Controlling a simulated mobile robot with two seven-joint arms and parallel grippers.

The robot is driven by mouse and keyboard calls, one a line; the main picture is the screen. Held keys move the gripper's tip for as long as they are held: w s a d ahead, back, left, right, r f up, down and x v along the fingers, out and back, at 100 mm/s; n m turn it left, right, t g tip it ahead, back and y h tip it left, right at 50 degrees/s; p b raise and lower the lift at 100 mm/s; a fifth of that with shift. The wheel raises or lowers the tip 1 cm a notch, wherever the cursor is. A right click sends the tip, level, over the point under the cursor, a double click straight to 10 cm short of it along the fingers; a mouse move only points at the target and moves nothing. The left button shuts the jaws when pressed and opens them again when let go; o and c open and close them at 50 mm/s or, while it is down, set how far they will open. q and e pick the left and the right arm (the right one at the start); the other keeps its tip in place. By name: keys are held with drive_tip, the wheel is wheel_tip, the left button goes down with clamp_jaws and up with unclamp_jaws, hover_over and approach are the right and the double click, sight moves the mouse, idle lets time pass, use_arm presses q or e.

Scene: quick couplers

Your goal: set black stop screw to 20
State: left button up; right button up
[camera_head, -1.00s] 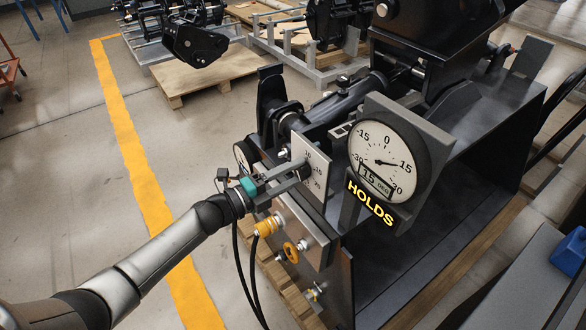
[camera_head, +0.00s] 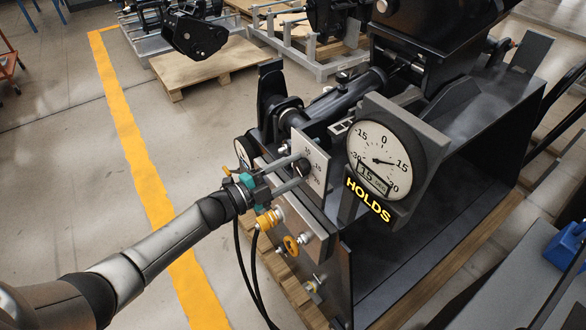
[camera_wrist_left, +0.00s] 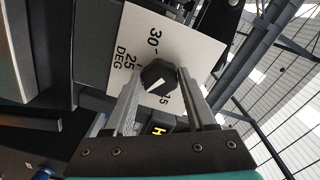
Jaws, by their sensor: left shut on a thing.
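The black stop screw (camera_wrist_left: 158,75) is a dark knob with a white pointer mark, in front of a white scale plate (camera_wrist_left: 135,45) marked 30, 25 DEG and 15 in the left wrist view. My left gripper (camera_wrist_left: 160,84) is shut on the knob, one finger on each side. The pointer slants down toward the part of the scale near 15; its exact reading cannot be told, as the fingers hide part of the scale. In the head view, my left gripper (camera_head: 299,171) reaches the scale plate (camera_head: 314,150) from the left. My right gripper is not in view.
A round gauge (camera_head: 385,158) stands right of the plate; its window reads about 15 and a lit sign (camera_head: 368,199) below says HOLDS. Yellow couplings (camera_head: 267,219) and black hoses sit below the gripper. A blue object (camera_head: 566,245) lies on a grey surface at right.

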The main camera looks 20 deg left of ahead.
use_arm(q)
drive_tip(key=o, duration=1.4)
drive_tip(key=v, duration=1.5)
drive_tip(key=shift+a+p, duration=0.1)
drive_tip(key=shift+p, duration=0.2)
drive_tip(key=shift+f, duration=0.1)
